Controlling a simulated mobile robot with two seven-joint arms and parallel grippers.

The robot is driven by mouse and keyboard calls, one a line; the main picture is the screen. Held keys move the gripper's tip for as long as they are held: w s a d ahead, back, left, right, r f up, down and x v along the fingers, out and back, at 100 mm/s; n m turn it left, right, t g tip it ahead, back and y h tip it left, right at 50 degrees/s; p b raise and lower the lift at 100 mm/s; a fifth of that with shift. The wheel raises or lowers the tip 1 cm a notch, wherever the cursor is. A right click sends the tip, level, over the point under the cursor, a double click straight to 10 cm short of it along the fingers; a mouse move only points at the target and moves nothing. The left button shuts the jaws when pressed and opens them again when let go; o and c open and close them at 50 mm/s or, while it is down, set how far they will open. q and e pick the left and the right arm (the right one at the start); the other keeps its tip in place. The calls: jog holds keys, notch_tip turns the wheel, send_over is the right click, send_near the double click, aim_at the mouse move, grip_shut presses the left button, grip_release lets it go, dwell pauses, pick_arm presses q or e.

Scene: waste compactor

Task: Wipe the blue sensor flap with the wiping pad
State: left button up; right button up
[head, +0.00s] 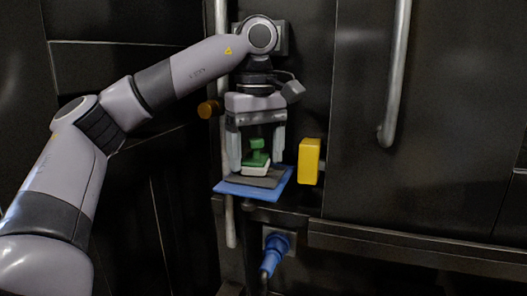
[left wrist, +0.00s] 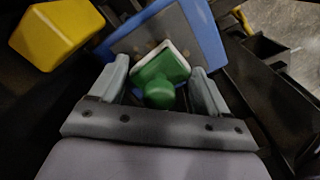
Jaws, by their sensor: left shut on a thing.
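The wiping pad (head: 257,146) has a green handle and a white base. My left gripper (head: 257,160) points down and is shut on the pad between its two fingers; the pad also shows in the left wrist view (left wrist: 160,80). The blue sensor flap (head: 222,187) is a blue plate with a grey face, directly below the pad. In the left wrist view the flap (left wrist: 208,32) shows a few brownish spots on its grey face, near the white base. The pad's base looks at or just above the grey face; I cannot tell whether they touch. My right gripper is not in view.
A yellow box (head: 309,161) sticks out just right of the flap, and it shows at upper left in the left wrist view (left wrist: 55,34). An orange-brown knob (head: 210,108) and a vertical bar (head: 230,222) are at left. A blue connector (head: 272,252) sits below. A long handle (head: 396,75) hangs at right.

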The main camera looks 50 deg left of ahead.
aim_at(275, 177)
pick_arm(q)
jog(key=shift+s+a+f, duration=0.1)
jog(key=shift+s+a, duration=0.25)
jog(key=shift+a, duration=0.3)
jog(key=shift+s+a, duration=0.3)
jog(key=shift+a, duration=0.3)
jog(key=shift+d, duration=0.15)
